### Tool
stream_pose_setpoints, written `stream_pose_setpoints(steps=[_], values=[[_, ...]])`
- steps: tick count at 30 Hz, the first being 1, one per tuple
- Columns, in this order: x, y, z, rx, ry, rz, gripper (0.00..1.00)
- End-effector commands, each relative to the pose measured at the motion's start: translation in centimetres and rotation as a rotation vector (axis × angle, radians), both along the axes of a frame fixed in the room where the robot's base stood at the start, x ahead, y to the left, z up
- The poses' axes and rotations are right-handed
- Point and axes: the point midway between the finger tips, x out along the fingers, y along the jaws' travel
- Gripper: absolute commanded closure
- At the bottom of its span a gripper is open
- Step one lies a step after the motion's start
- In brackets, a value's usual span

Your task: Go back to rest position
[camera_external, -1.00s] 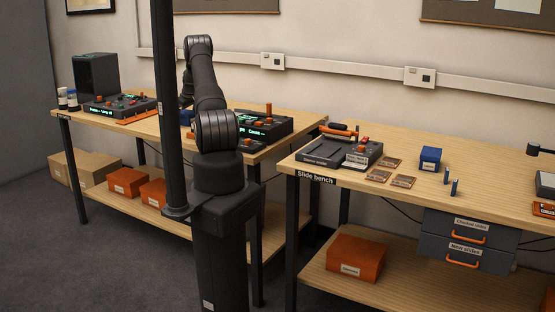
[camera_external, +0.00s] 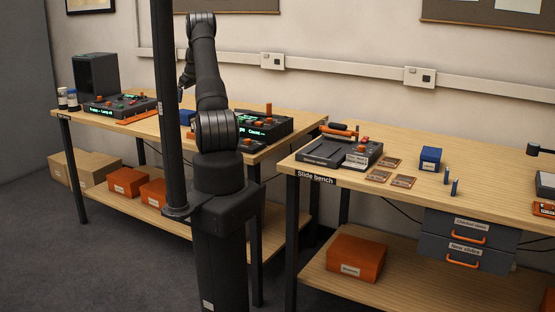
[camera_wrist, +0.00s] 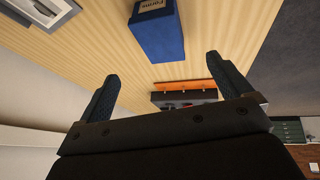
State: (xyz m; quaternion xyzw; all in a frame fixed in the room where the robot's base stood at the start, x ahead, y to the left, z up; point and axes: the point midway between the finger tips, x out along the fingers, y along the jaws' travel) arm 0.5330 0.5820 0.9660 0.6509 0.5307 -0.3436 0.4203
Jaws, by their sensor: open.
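My gripper (camera_wrist: 160,76) is open and empty in the wrist view, with its two dark fingers spread apart. In the external view my gripper (camera_external: 184,88) hangs above the left bench (camera_external: 140,128), partly hidden by the dark post. A blue box labelled "Forms" (camera_wrist: 157,33) is on the wooden bench top in the wrist view, beyond the fingers and apart from them. In the external view only part of this blue box (camera_external: 187,117) shows beside the post.
Consoles (camera_external: 118,105) (camera_external: 262,124) stand on the left bench. The slide bench (camera_external: 420,185) at right holds a dark device (camera_external: 322,152), slides (camera_external: 380,176), and a blue box (camera_external: 430,158). The dark post (camera_external: 167,100) stands close by my arm. Space above the benches is clear.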

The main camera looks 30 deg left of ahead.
Motion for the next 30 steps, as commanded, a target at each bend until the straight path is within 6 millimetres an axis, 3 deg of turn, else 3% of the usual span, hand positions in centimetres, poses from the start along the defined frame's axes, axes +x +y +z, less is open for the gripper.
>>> stream_pose_setpoints(steps=[16,30], values=[[0.0,0.1,-0.3,-0.001,0.001,0.0,0.05],[1.5,3.1,-7.0,-0.001,0.001,0.001,0.05]])
